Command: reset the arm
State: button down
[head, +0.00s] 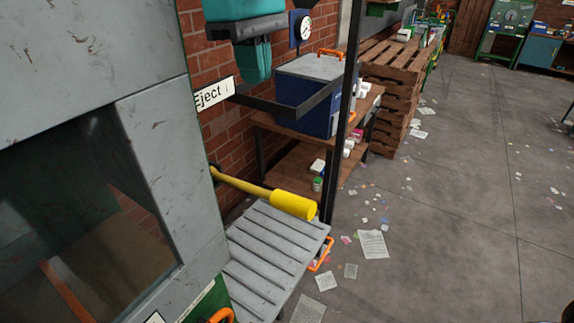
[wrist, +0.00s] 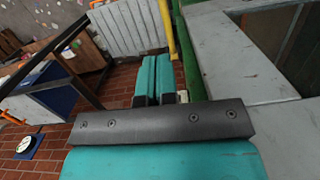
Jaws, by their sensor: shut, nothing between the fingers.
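My gripper (head: 257,72) hangs at the top of the head view, with its teal fingers pointing down, in front of the brick wall. In the wrist view its two teal fingers (wrist: 155,70) lie side by side, shut, with nothing between them. They point towards the grey slatted chute (wrist: 118,28), which also shows low in the head view (head: 272,262). The fingers look apart from everything around them.
A grey machine (head: 150,150) fills the left. A black post (head: 346,115), an "Eject" sign (head: 212,94) and a blue cooler (head: 305,95) on a wooden shelf are close. Open floor (head: 460,200) lies right.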

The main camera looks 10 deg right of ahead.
dwell(0.4)
jog(key=s+d+f+t+y+b, duration=0.1)
jog(key=s+d+f+b, duration=0.1)
jog(key=d+f+b, duration=0.3)
jog(key=s+d+f+b, duration=0.2)
jog(key=s+d+f, duration=0.1)
jog(key=d+f, duration=0.3)
jog(key=s+d+f+m+y+b, duration=0.1)
jog(key=s+f+y+b, duration=0.1)
jog(key=s+f, duration=0.4)
jog(key=s+d+f+m+y+b, duration=0.1)
jog(key=s+d+f+y+b, duration=0.1)
jog(key=s+f, duration=0.3)
jog(key=s, duration=0.3)
jog(key=shift+d+f+m+b, duration=0.3)
jog(key=shift+f+m+b, duration=0.05)
jog(key=shift+m, duration=0.05)
jog(key=c, duration=1.8)
grip_release()
